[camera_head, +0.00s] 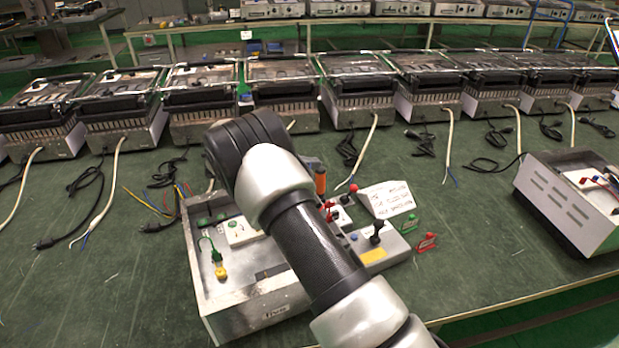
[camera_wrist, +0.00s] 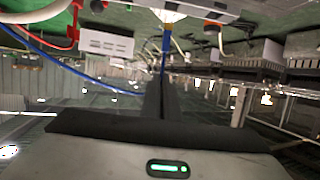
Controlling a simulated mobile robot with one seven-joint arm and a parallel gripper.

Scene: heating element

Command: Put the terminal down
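My gripper (camera_wrist: 164,82) shows in the wrist view with its dark fingers close together, shut on a thin blue piece (camera_wrist: 165,55) that stands in line with the fingertips and looks like the terminal. Its exact shape is too small to tell. A blue wire (camera_wrist: 75,68) curves from the upper left toward the fingers. In the head view my arm reaches over the metal-sided unit (camera_head: 205,290), and it hides my gripper and the held piece.
Several heaters (camera_head: 205,98) with loose cables line the back of the green table (camera_head: 90,280). Another metal box (camera_head: 570,205) stands at right.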

